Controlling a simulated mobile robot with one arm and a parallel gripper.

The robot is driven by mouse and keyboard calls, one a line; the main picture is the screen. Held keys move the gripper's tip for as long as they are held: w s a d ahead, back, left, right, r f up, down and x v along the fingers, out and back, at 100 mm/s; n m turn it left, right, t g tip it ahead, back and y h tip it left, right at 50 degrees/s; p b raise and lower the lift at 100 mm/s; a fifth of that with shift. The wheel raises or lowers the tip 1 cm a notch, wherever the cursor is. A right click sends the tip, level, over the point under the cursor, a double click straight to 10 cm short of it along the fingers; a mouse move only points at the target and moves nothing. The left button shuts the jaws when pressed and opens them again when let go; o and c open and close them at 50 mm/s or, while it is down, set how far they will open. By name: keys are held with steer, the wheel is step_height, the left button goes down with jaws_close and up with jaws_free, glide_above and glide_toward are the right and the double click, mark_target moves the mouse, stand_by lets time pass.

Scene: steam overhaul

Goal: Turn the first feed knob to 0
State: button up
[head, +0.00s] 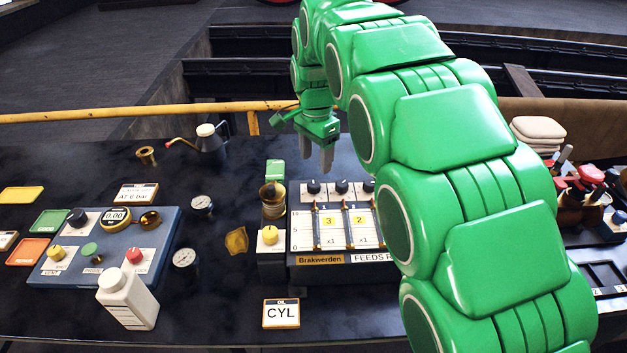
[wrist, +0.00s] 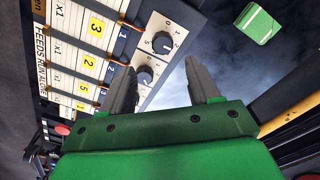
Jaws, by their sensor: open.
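The first feed knob (head: 313,187) is a small black dial on a white plate, leftmost in a row at the back of the feeds panel (head: 292,262). In the wrist view, the first knob (wrist: 162,43) sits by the strip marked 3, with printed numbers around it; its exact setting is hard to read. A second knob (head: 341,187) stands to its right, also in the wrist view (wrist: 145,75). My gripper (head: 317,158) points down above and slightly behind the knob row. Its fingers (wrist: 160,70) are apart with nothing between them.
A brass cup (head: 272,195) and a green block (head: 275,170) stand just left of the knobs. A yellow knob (head: 270,235) is in front of the cup. My arm covers the feeds panel's right side.

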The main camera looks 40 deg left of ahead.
mark_target(314, 184)
steer(key=shift+s+a+f, duration=0.15)
steer(key=shift+a+f, duration=0.1)
steer(key=shift+a, duration=0.05)
step_height(314, 184, down, 8)
steer(key=shift+r, duration=0.2)
steer(key=c, duration=1)
steer(key=shift+c, duration=0.2)
